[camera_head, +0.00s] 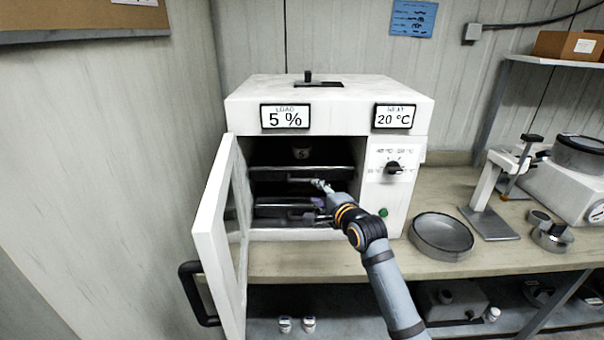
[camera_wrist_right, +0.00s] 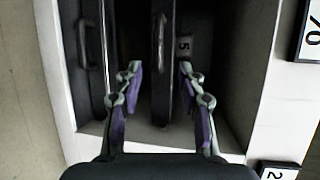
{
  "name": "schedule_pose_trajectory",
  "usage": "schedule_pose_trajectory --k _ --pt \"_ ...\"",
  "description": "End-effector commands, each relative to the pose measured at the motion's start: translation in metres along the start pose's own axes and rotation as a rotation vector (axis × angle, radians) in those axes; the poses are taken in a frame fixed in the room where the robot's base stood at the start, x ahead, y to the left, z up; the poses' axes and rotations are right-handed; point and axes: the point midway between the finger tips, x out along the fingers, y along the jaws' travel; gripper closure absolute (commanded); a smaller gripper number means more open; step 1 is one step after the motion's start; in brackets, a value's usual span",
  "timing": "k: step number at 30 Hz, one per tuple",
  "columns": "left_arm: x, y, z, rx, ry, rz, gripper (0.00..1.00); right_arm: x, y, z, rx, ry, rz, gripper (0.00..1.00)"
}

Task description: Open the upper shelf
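The white oven (camera_head: 252,115) has its door (camera_head: 218,240) swung open to the left. Inside, the dark upper shelf (camera_head: 262,174) sits above the lower shelf (camera_head: 275,210); both appear pushed in. In the right wrist view the upper shelf (camera_wrist_right: 173,75) stands between my fingers, with its curved handle (camera_wrist_right: 159,40) just ahead of the fingertips, and the lower shelf's handle (camera_wrist_right: 86,45) is to the left. My right gripper (camera_head: 319,194) is at the oven opening; the wrist view shows it (camera_wrist_right: 159,68) open and empty. My left gripper is not in view.
A control panel with a black knob (camera_head: 394,168) is right of the opening. A round metal pan (camera_head: 441,234) and a stand (camera_head: 489,222) are on the bench to the right. A container labelled 5 (camera_head: 301,153) is inside above the upper shelf.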

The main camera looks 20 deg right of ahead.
Motion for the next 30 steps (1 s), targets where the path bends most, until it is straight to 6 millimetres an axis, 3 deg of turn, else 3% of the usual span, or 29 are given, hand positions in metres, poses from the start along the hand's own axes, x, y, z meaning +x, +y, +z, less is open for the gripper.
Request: schedule_pose_trajectory --k 5,12,18,30 --pt "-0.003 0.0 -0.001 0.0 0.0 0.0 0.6 0.019 0.0 0.0 0.001 0.001 0.002 0.61" --pt "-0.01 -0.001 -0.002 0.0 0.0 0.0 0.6 0.07 0.001 0.0 0.0 0.001 0.004 0.61" --pt "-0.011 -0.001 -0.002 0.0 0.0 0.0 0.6 0.097 0.002 -0.001 -0.004 0.001 0.003 0.61" --pt "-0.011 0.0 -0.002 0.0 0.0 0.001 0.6 0.104 0.003 0.0 -0.004 0.001 0.004 0.63"
